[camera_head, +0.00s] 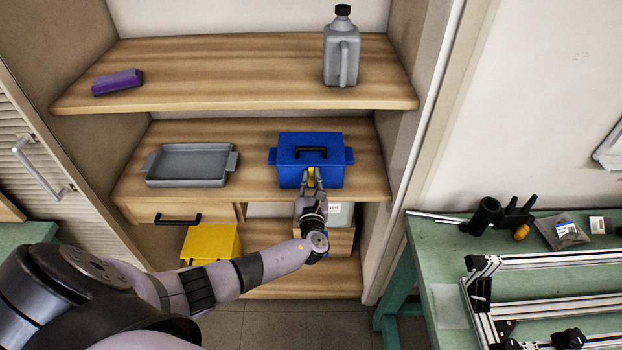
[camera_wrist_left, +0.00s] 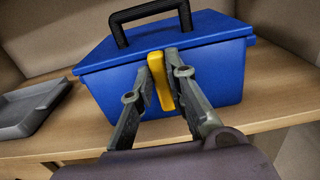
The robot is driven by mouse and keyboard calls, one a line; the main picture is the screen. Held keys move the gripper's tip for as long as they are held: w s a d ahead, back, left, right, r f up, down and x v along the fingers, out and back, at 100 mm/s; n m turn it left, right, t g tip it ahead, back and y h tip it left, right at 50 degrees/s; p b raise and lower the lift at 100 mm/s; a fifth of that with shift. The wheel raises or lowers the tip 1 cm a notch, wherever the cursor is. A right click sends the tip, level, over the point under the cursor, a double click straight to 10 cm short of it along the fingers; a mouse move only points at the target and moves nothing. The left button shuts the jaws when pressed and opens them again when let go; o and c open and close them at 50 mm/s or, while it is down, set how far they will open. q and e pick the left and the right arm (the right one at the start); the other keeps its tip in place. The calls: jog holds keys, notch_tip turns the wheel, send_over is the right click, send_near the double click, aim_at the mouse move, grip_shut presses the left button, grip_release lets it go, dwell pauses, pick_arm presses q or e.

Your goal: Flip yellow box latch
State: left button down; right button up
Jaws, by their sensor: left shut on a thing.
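A blue box (camera_head: 292,147) with a black top handle (camera_head: 311,154) stands on the middle shelf; its lid is closed. A yellow latch (camera_head: 311,173) sits on the middle of its front face. In the left wrist view the latch (camera_wrist_left: 158,72) hangs down from the lid edge over the front of the blue box (camera_wrist_left: 110,75). My left gripper (camera_head: 313,181) reaches to the box front. Its fingers (camera_wrist_left: 160,82) stand on both sides of the latch, shut on it. My right gripper is in neither view.
A grey tray (camera_head: 187,164) stands left of the box on the same shelf (camera_head: 255,185). A grey jug (camera_head: 341,52) and a purple object (camera_head: 117,82) are on the upper shelf. A yellow box (camera_head: 210,243) is below. A green table (camera_head: 425,240) with parts is on the right.

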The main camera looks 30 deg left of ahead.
pick_arm(q)
jog(key=c, duration=1.6)
grip_release()
jog(key=shift+o, duration=0.2)
jog(key=v, duration=1.2)
jog(key=shift+f, duration=0.1)
